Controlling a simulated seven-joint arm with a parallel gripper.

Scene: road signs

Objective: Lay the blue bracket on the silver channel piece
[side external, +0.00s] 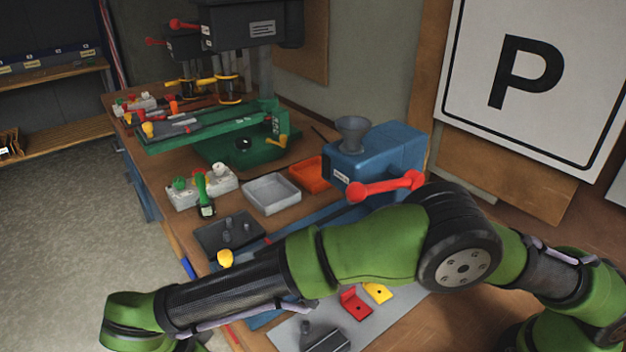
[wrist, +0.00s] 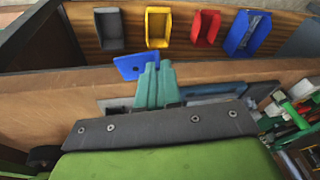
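A blue bracket (wrist: 135,66) with a hole shows at the teal fingertips of my gripper (wrist: 155,72) in the wrist view. The fingers are close together and appear to pinch its edge, partly covering it. My gripper is out of sight in the side view, where my arm reaches to the lower left. A grey grooved piece (side external: 328,342), possibly the silver channel piece, lies on a grey plate (side external: 400,322) at the bottom of the side view, cut by the frame edge. I cannot make out the channel piece clearly in the wrist view.
A red bracket (side external: 355,303) and a yellow bracket (side external: 378,292) lie on the grey plate beside my arm. A blue machine with a red handle (side external: 375,188), a grey tray (side external: 272,194) and a dark plate with pegs (side external: 229,235) stand on the bench. Bins (wrist: 205,28) line the wooden board.

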